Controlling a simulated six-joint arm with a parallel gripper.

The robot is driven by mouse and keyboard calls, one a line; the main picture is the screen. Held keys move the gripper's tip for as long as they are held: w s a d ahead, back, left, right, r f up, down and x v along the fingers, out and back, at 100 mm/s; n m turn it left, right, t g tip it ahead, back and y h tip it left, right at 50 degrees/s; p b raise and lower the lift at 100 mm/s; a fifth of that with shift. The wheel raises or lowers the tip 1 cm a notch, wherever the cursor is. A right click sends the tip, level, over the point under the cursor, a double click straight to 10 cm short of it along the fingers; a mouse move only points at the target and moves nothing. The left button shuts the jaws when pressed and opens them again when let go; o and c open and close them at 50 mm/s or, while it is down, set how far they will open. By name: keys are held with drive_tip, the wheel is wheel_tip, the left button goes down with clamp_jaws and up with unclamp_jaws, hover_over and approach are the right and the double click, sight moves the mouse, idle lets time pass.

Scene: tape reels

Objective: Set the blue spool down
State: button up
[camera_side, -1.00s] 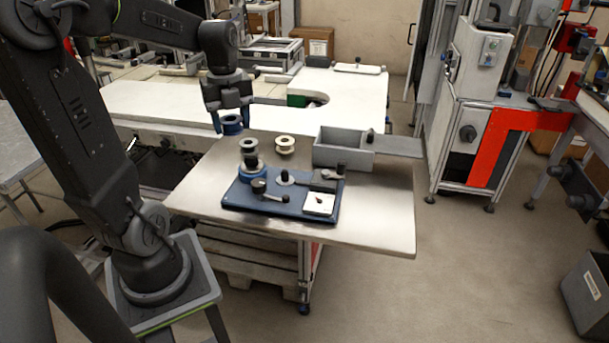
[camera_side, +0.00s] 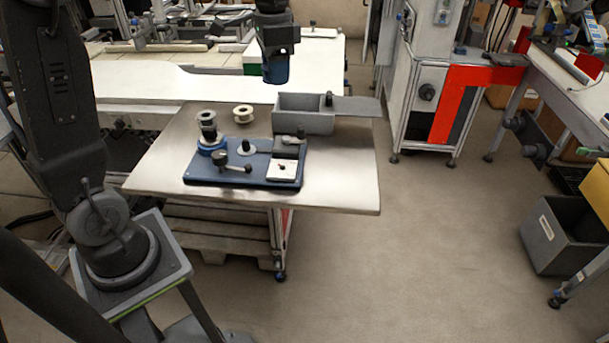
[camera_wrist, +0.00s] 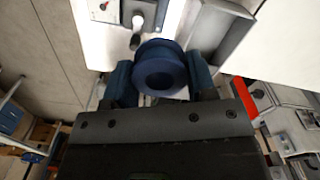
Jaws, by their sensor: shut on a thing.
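The blue spool (camera_wrist: 160,68) is between the two fingers of my gripper (camera_wrist: 159,78) in the wrist view, its round face and centre hole toward the camera. My gripper is shut on it. In the side view, my gripper (camera_side: 276,74) hangs in the air, appearing just above the grey open box at the back of the metal table (camera_side: 340,180). The spool is hard to tell from the dark blue fingers there. No surface is seen touching it.
The grey box (camera_side: 304,122) stands at the table's back right. A pale spool (camera_side: 243,113) stands behind. The table's front right is clear.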

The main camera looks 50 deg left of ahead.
drive_tip(key=w+d+n, duration=0.3)
drive_tip(key=d+n, duration=0.1)
drive_tip(key=d, duration=0.1)
drive_tip(key=m, duration=0.1)
hover_over(293, 96)
drive_tip(key=s+a, duration=0.4)
drive_tip(key=s, duration=0.7)
wheel_tip(293, 96, down, 6)
drive_tip(key=w+d+f, duration=0.4)
drive_tip(key=w+d, duration=0.1)
drive_tip(key=w+d+f, duration=0.2)
drive_tip(key=w, duration=0.1)
drive_tip(key=shift+w+d+f, duration=0.1)
drive_tip(key=shift+d+f, duration=0.1)
drive_tip(key=shift+d, duration=0.2)
drive_tip(key=shift+f, duration=2)
drive_tip(key=shift+f, duration=0.15)
